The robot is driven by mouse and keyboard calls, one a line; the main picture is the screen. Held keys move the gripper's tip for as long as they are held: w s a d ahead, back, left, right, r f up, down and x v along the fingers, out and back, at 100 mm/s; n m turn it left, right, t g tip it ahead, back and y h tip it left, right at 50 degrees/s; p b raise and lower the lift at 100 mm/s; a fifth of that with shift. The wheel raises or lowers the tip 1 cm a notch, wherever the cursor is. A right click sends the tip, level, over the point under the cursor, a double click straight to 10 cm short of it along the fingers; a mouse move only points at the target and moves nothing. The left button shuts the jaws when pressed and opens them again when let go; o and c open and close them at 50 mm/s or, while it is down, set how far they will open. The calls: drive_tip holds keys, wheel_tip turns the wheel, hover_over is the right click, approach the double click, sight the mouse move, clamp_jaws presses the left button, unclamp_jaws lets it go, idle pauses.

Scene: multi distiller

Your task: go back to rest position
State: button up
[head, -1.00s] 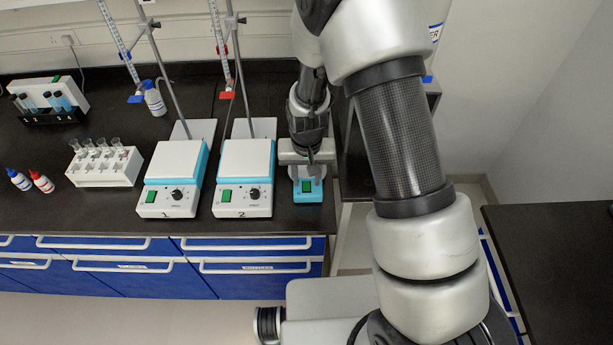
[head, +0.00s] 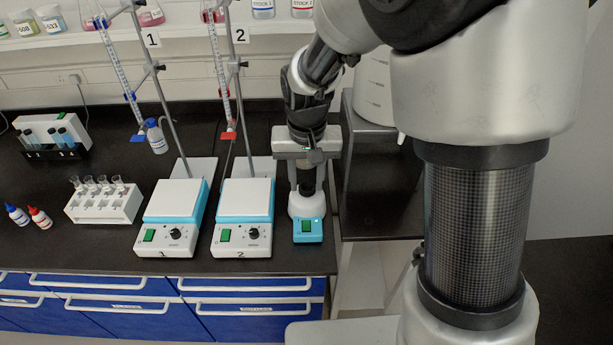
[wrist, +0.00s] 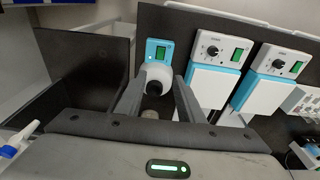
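My gripper (head: 306,185) points down over a small teal and white mixer (head: 308,230) at the right end of the black bench. In the wrist view the two fingers of my gripper (wrist: 159,80) stand apart, with the mixer (wrist: 158,55) beyond and between them. I see nothing clamped between the fingertips.
Two stirring hotplates (head: 172,213) (head: 243,212) stand left of the mixer, with burette stands behind. A white tube rack (head: 103,203) and dropper bottles (head: 38,217) are farther left.

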drive_tip(key=shift+s+r, duration=0.1)
drive_tip(key=shift+r, duration=0.4)
